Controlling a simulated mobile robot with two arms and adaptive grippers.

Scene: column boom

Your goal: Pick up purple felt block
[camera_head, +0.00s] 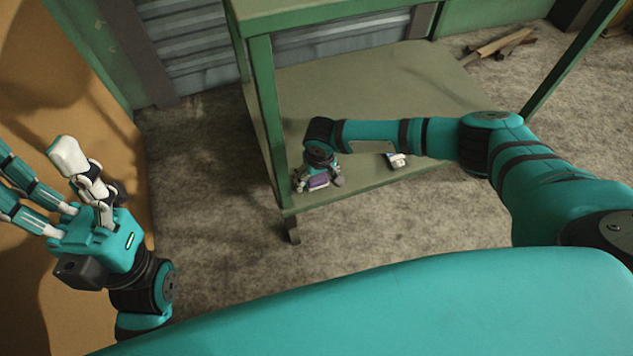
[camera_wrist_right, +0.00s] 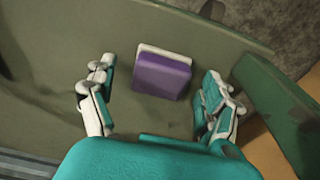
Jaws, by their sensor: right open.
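The purple felt block (camera_head: 318,182) lies on the green lower shelf (camera_head: 400,95) near its front left corner. In the right wrist view the purple block (camera_wrist_right: 161,75) has a pale layer along one edge and sits between and a little beyond the fingers. My right gripper (camera_head: 319,181) is over the block, fingers apart on either side of it; in the wrist view the right gripper (camera_wrist_right: 160,95) is open, with visible gaps on both sides. My left gripper (camera_head: 45,175) is at the left, away from the shelf, its fingers spread and empty.
A small white-and-dark object (camera_head: 397,160) lies on the shelf to the right of the block. A green table leg (camera_head: 268,115) stands close to the left of my right gripper. Wood pieces (camera_head: 500,45) lie on the floor behind.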

